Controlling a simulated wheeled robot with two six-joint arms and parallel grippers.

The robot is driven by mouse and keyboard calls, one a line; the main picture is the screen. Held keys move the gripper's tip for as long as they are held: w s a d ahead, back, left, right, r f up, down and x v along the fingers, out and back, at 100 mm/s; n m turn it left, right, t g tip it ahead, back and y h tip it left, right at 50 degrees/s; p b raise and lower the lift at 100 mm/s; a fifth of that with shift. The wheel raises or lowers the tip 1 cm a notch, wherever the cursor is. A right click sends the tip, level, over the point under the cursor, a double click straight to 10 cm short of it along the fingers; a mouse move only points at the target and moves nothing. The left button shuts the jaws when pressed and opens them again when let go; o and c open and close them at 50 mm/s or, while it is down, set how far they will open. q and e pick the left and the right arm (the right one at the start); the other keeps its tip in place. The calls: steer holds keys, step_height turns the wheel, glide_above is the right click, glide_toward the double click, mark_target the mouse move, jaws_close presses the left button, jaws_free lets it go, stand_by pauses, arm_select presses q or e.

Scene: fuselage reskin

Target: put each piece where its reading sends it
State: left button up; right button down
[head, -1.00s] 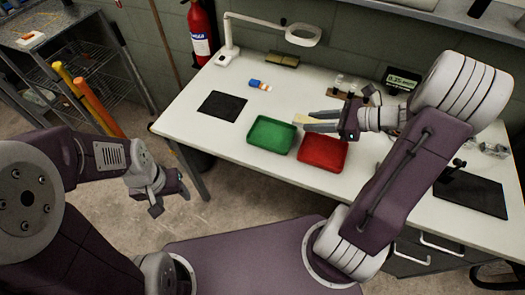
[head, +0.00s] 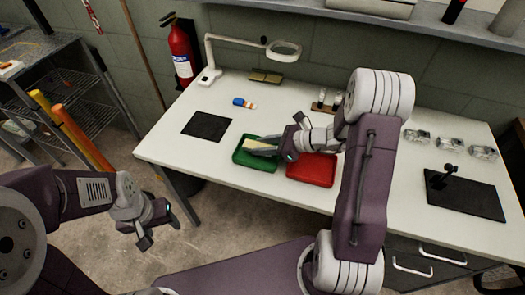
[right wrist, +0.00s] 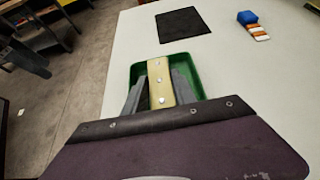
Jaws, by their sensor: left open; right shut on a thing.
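My right gripper (head: 264,148) is shut on a pale tan strip (head: 256,145). In the right wrist view the strip (right wrist: 160,82) shows several small round marks along its length and lies between the two fingers. The strip is over the green tray (right wrist: 135,75), inside its outline; I cannot tell whether it touches the tray floor. The green tray (head: 240,157) stands left of the red tray (head: 312,172), which looks empty where visible. My left gripper (head: 157,232) is open and empty, off the table's left front edge.
A black mat (head: 207,126) and a blue-and-orange item (head: 244,102) lie on the white table (head: 180,160). A magnifier lamp (head: 285,48) stands behind. Several clear items (head: 450,143) and a black stand (head: 465,195) are at the right. A fire extinguisher (head: 182,52) is at the wall.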

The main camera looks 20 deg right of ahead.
step_height(320, 180, down, 2)
steer(key=shift+w+f, duration=0.1)
steer(key=shift+f, duration=0.05)
steer(key=shift+f+b, duration=0.15)
steer(key=shift+b, duration=0.15)
steer(key=c, duration=1)
jaws_free()
